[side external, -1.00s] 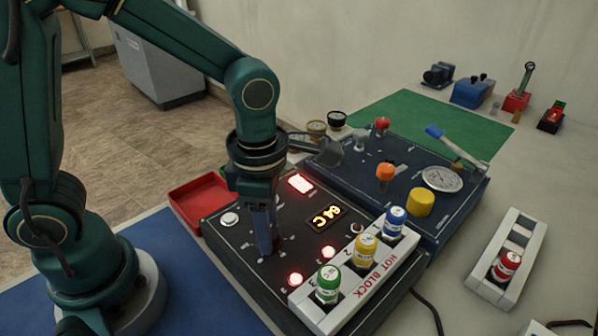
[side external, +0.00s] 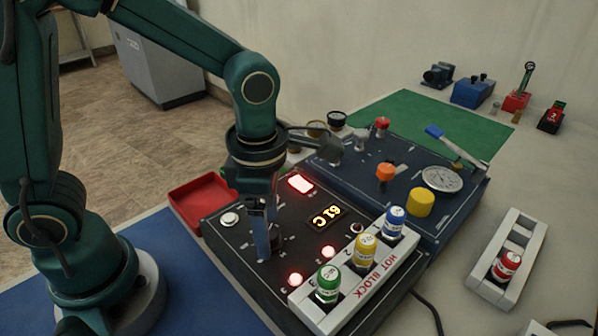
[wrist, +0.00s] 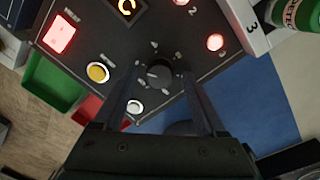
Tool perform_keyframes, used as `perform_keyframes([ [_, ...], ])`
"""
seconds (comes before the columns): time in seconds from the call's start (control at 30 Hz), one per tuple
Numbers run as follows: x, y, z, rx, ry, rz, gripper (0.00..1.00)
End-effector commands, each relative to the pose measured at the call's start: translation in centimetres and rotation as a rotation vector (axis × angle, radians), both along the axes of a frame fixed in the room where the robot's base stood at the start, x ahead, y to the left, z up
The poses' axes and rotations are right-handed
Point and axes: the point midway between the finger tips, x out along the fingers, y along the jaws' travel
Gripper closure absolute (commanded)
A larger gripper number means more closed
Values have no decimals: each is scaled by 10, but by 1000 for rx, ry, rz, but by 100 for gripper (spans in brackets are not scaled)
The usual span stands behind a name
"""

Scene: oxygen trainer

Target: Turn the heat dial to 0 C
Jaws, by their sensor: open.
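The heat dial (wrist: 160,74) is a small black knob with a pale pointer line, ringed by tick marks on the dark hot block panel. In the wrist view its pointer faces roughly left. My gripper (side external: 268,250) points down over the panel. Its two fingers are open, one on each side of the dial, with a visible gap to it. In the side view the fingers hide most of the dial. The lit display (side external: 325,217) seems to read 61 C; only part of it shows in the wrist view (wrist: 127,6).
Green, yellow and blue capped vials (side external: 328,284) stand in the white HOT BLOCK rack (side external: 375,280) right of my gripper. Red lit lamps (side external: 295,279), a lit red button (side external: 301,184) and a white button (side external: 230,219) are nearby. A red tray (side external: 190,190) lies behind left.

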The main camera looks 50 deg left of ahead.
Motion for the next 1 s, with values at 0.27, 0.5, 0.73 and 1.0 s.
perform_keyframes([
  [0.27, 0, -2, 35, -2, -7, 0, 27],
  [0.5, -2, -2, 46, -1, -2, 0, 27],
  [0.73, -1, -1, 46, -1, -4, 4, 27],
  [1.0, -5, 22, 80, -34, -143, 14, 27],
])
